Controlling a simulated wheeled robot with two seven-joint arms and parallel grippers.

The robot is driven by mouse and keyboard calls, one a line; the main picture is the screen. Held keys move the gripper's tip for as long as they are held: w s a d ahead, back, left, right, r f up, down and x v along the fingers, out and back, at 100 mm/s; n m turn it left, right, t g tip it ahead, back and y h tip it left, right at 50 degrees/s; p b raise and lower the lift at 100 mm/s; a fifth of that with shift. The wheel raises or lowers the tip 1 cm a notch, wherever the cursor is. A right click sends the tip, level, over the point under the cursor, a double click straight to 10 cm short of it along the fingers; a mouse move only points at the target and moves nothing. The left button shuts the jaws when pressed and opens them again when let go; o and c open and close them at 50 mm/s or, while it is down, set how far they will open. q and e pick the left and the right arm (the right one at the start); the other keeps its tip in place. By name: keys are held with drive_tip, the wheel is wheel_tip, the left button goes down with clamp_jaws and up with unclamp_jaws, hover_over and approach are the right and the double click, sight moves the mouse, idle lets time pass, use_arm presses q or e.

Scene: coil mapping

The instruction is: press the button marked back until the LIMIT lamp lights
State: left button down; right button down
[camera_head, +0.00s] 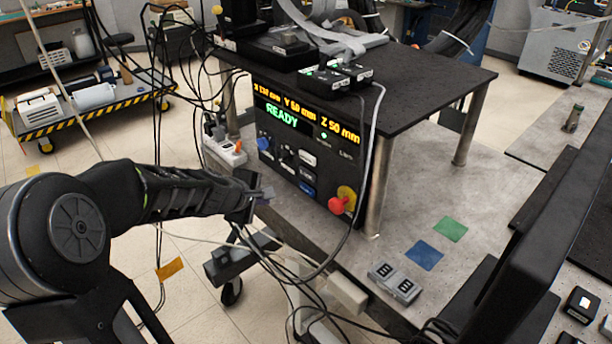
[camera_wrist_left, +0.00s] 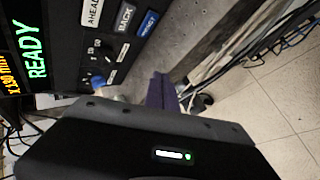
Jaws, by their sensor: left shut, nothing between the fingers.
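The black control panel (camera_head: 275,135) stands under the dark tabletop, its display (camera_head: 285,118) reading READY in green. It carries a white button, a grey button marked BACK (camera_head: 306,175) and a blue button below it. In the left wrist view the BACK button (camera_wrist_left: 126,17) is at the top, between the AHEAD and blue buttons. My left gripper (camera_head: 266,194) is shut and empty, in front of the panel's lower left part; its fingers (camera_wrist_left: 161,92) look apart from the BACK button. A small green light (camera_head: 323,135) shows on the panel; I see no clearly lit LIMIT lamp. My right gripper is out of view.
A red knob on a yellow base (camera_head: 340,203) sits at the panel's lower right. A blue knob (camera_head: 263,143) is at its left. Cables hang in front of the table leg (camera_head: 380,185). Blue and green squares (camera_head: 424,255) lie on the grey surface.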

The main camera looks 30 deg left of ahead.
sight(307, 174)
use_arm(q)
drive_tip(key=shift+w+d+r+n+h, duration=0.2)
drive_tip(key=shift+d+r+n+h, duration=0.15)
drive_tip(key=shift+r+n, duration=0.15)
drive_tip(key=shift+w+d+p, duration=0.45)
drive_tip(key=shift+w+p, duration=0.2)
drive_tip(key=shift+w, duration=0.75)
drive_tip(key=shift+w+d+p, duration=0.4)
drive_tip(key=shift+w+p, duration=0.2)
drive_tip(key=shift+w, duration=0.85)
drive_tip(key=shift+w+d+p, duration=0.45)
drive_tip(key=shift+w+p, duration=0.2)
drive_tip(key=shift+w, duration=0.75)
drive_tip(key=shift+w+d, duration=0.1)
drive_tip(key=shift+w, duration=0.25)
